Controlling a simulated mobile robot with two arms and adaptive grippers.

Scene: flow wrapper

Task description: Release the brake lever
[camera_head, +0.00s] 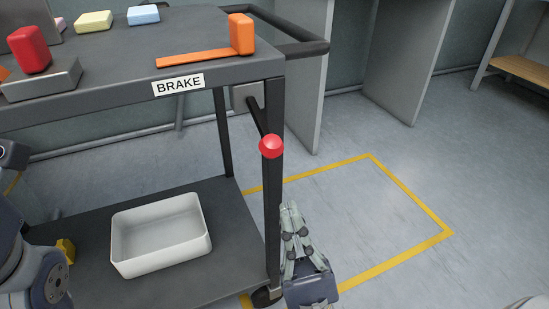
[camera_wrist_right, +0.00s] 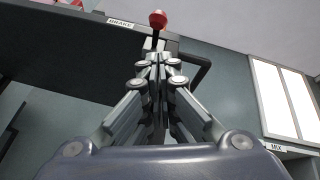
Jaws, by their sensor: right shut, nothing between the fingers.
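The brake lever is a black rod with a red ball knob (camera_head: 271,146). It sticks out from the cart's corner post, below the white BRAKE label (camera_head: 178,85), and its knob end hangs lower than its base. My right gripper (camera_head: 290,207) is shut and empty, pointing up, below the knob and apart from it in the picture. In the right wrist view the red knob (camera_wrist_right: 158,18) shows just beyond the shut fingertips (camera_wrist_right: 157,58); contact cannot be told. Parts of my left arm show at the left edge, but its fingers are out of view.
The cart's dark top (camera_head: 120,62) carries an orange handle piece (camera_head: 241,35), a red-topped block (camera_head: 30,50) and soap-like bars. A white bin (camera_head: 160,268) stands on the lower shelf. Yellow floor lines (camera_head: 405,190) mark open floor to the right.

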